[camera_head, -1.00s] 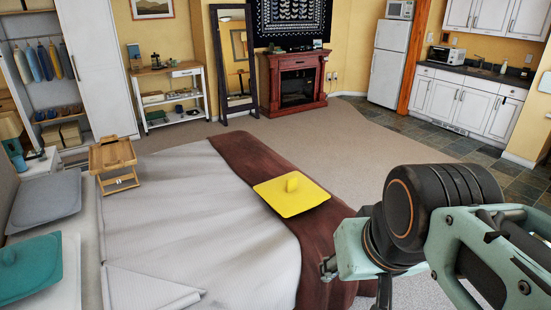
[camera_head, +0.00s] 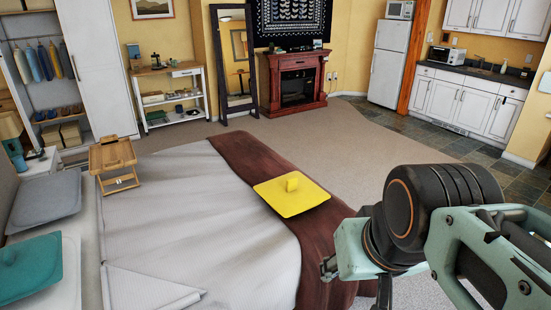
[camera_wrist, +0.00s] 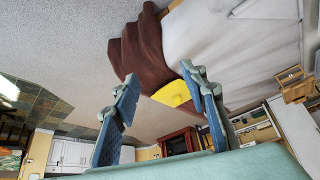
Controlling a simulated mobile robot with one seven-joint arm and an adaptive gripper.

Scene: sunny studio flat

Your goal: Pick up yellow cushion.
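The yellow cushion (camera_head: 291,196) lies flat on the bed (camera_head: 200,215), partly on the brown throw (camera_head: 262,165), with a small upright yellow knob on its top. In the head view my arm is at the lower right, to the right of the bed and apart from the cushion; the fingers are mostly hidden there.
A teal cushion (camera_head: 28,268) and a grey cushion (camera_head: 45,200) lie at the bed's left. A wooden tray table (camera_head: 113,158) stands on the bed's far left corner. Open carpet (camera_head: 350,140) lies beyond the bed, before the fireplace (camera_head: 293,82).

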